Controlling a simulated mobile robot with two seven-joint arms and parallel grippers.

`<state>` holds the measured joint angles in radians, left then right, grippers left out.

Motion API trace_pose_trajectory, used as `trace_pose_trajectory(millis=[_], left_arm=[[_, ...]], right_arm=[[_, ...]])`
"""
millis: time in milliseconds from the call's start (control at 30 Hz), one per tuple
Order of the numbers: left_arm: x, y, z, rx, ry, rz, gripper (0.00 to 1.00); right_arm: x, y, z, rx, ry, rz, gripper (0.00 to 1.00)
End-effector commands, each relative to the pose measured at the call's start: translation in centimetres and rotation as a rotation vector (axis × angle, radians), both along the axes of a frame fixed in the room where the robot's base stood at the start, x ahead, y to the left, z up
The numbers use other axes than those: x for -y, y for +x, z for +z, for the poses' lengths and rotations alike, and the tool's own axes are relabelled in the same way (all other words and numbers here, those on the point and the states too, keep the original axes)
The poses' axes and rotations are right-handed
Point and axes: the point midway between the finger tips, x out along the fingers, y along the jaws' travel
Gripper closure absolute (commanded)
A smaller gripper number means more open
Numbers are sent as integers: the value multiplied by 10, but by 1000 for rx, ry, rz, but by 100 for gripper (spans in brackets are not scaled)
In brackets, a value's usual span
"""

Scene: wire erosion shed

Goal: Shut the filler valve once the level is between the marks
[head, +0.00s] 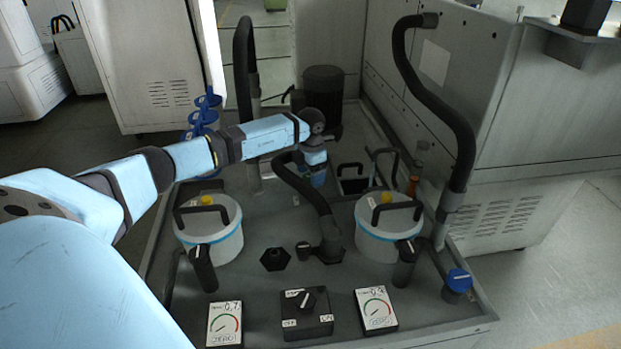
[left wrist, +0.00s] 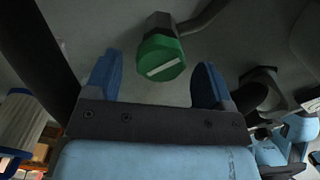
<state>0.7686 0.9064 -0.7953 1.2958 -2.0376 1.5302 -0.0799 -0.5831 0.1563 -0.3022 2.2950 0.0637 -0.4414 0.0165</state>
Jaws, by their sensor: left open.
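My left arm reaches in from the left in the head view, and its gripper (head: 318,178) points down over the middle of the tank top. In the left wrist view the left gripper (left wrist: 155,80) is open, its two blue fingers apart. A green knob with a white bar (left wrist: 163,62), on a dark stem, shows between and beyond the fingers, apart from both; I cannot tell for certain that it is the filler valve. It is hidden in the head view. A slim tube with orange-brown content (head: 413,186) stands right of the gripper; its level and any marks are too small to read. My right gripper is not visible.
Two white lidded canisters (head: 228,240) (head: 372,240) stand left and right in front. A bent black hose (head: 300,183) rises between them. A black selector box (head: 306,316) and two gauges (head: 225,322) (head: 375,309) lie along the front. A tall black hose (head: 440,105) arches at right.

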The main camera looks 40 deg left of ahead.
Motion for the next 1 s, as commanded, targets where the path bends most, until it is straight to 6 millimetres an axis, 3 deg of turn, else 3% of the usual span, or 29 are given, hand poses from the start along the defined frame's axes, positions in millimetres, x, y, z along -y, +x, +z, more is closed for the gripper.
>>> trace_pose_trajectory(millis=[400, 633, 1000], left_arm=[[0, 0, -9, 1, -1, -1, 24], [0, 0, -9, 1, -1, -1, 73], [0, 0, -9, 1, 0, -51, 73]], right_arm=[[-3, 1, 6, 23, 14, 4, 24], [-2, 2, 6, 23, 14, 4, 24], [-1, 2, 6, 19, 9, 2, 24]])
